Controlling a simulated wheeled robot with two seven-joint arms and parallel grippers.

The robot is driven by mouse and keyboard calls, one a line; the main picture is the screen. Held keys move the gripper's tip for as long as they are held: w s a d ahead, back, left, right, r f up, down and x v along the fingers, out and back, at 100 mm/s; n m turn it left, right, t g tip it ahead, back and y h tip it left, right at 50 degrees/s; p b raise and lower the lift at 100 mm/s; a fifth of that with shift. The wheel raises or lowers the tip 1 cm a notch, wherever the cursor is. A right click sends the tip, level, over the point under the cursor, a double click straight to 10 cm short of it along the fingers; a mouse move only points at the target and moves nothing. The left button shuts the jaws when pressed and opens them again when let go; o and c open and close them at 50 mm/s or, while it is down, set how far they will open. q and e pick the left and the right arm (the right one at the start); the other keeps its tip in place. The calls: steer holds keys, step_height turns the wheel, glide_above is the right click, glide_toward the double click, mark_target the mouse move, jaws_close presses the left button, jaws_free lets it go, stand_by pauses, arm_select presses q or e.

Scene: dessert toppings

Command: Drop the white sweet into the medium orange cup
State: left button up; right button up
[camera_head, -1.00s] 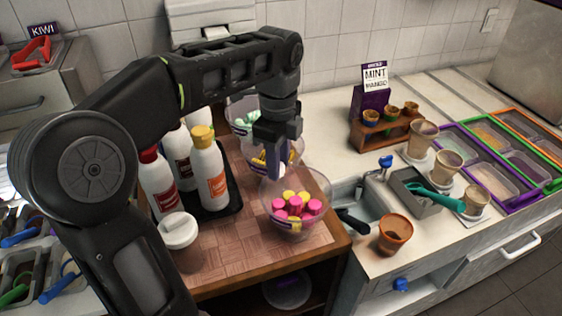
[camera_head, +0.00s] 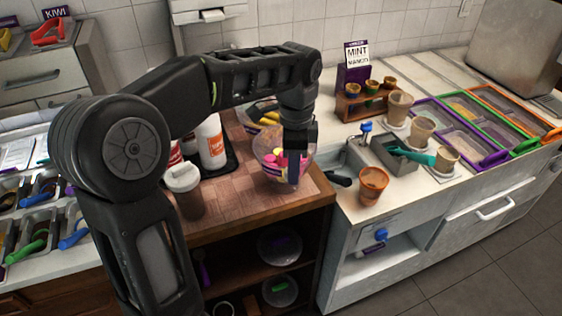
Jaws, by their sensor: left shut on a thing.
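The orange cup (camera_head: 373,187) stands upright on the front part of the white counter, right of the wooden cart. My left gripper (camera_head: 294,180) points down in front of the clear bowl (camera_head: 266,172) of pink and yellow sweets, hiding its right part. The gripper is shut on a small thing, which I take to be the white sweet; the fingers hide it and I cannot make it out. It is to the left of the orange cup, apart from it. My right gripper is not in view.
A sink with a blue-topped tap (camera_head: 366,127) and a grey bin holding a teal scoop (camera_head: 412,155) lie behind the orange cup. Tan cups (camera_head: 397,107) stand on the counter, and a wooden rack (camera_head: 362,104) holds small cups. A lidded cup (camera_head: 185,190) stands on the cart.

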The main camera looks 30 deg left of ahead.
arm_select(q)
steer(key=w+d+f+n, duration=0.6)
steer(key=d+f+n, duration=0.3)
steer(key=f+n, duration=0.2)
steer(key=shift+d+n, duration=0.25)
steer(key=shift+n, duration=0.05)
steer(key=shift+w, duration=0.1)
